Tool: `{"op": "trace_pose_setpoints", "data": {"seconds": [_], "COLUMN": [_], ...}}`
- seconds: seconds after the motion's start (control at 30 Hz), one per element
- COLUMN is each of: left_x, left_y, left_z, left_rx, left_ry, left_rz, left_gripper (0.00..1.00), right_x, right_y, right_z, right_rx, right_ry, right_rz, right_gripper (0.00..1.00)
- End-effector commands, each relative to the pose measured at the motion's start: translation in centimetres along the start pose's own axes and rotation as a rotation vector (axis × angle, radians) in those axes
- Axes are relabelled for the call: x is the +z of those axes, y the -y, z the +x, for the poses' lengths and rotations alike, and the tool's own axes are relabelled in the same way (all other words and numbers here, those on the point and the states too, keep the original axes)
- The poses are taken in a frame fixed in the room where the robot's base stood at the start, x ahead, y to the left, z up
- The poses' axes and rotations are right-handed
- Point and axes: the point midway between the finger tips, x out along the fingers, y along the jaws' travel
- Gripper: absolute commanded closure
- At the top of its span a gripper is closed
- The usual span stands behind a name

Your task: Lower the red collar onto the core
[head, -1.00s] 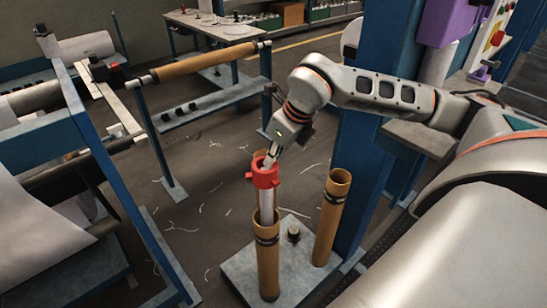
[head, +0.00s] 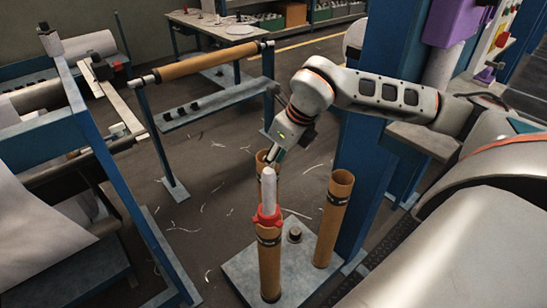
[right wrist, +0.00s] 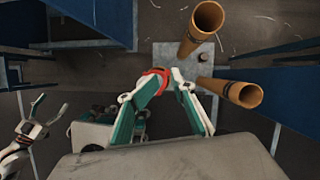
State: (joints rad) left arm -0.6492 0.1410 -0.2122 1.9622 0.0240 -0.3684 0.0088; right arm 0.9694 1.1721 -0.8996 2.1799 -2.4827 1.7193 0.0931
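A small dark peg (head: 295,234) stands between. A blue column (head: 360,180) rises close by on the right.

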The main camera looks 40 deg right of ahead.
Motion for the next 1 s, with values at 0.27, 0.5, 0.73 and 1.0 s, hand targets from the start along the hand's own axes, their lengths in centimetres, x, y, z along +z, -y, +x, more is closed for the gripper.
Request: {"op": "trace_pose_setpoints", "data": {"seconds": [0.27, 0.5, 0.73, 1.0], "left_x": [-0.1, -0.1, -0.1, -0.1], "left_y": [0.0, 0.0, 0.0, 0.0], "left_z": [0.0, 0.0, 0.0, 0.0], "left_rx": [0.0, 0.0, 0.0, 0.0], "left_ry": [-0.001, -0.001, -0.001, -0.001], "left_rz": [-0.001, -0.002, -0.002, -0.002], "left_gripper": [0.24, 0.24, 0.24, 0.24], "right_x": [0.1, 0.2, 0.1, 0.1], "right_y": [0.0, 0.1, 0.0, 0.0], "right_z": [-3.4, -8.4, -11.3, -12.0], "right_rx": [-0.002, -0.002, -0.001, 0.0], "right_ry": [0.004, 0.006, 0.005, 0.002], "right_rz": [-0.001, 0.0, -0.001, -0.001], "right_gripper": [0.75, 0.75, 0.75, 0.75]}}
